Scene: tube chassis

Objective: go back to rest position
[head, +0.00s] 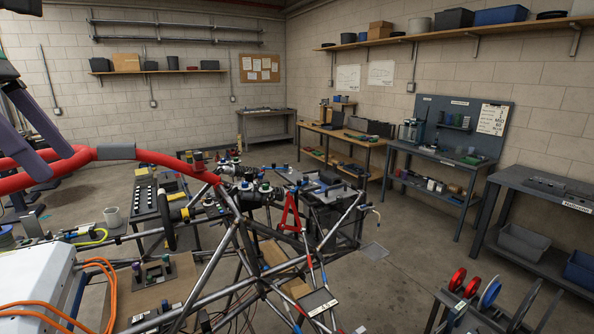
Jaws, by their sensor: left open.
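My left gripper (57,165) is at the left edge of the head view, with two long purple-grey fingers angled down to the right. The fingers are open, with a gap between them. The padded red tube (150,158) of the chassis passes by the fingers in the picture; I cannot tell if they touch it. The tube chassis (240,215), a frame of bare metal tubes, fills the lower middle. My right gripper is not in view.
A white box (38,286) with orange cables is at the lower left. A rack with red and blue discs (472,284) is at the lower right. Workbenches (440,160) line the back and right walls. Open concrete floor (410,235) lies right of the chassis.

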